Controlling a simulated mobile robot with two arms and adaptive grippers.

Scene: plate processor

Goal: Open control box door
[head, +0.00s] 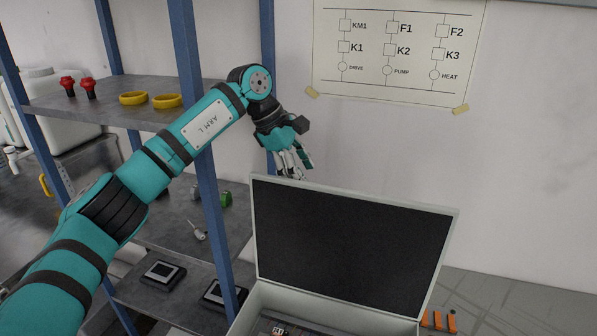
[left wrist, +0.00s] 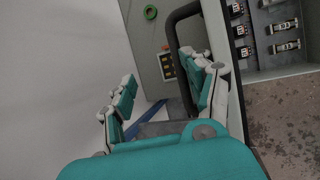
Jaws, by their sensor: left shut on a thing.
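The control box (head: 285,306) is at the bottom of the head view. Its door (head: 350,250) stands raised and open, with its dark panel facing me. My left gripper (head: 296,163) is behind the door's top edge near its upper left corner, with its fingertips partly hidden. In the left wrist view, the black door handle (left wrist: 174,42) runs down to the right finger of my gripper (left wrist: 165,90). The gripper is shut on it, though the hold itself is hard to see. Components (left wrist: 284,36) inside the box show at the upper right. My right gripper is out of view.
A blue-post shelf (head: 190,110) stands left of the box, with yellow rings (head: 166,101), red knobs (head: 88,88) and dark devices (head: 163,273). A wiring chart (head: 400,60) hangs on the wall behind. Orange parts (head: 438,321) lie right of the box.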

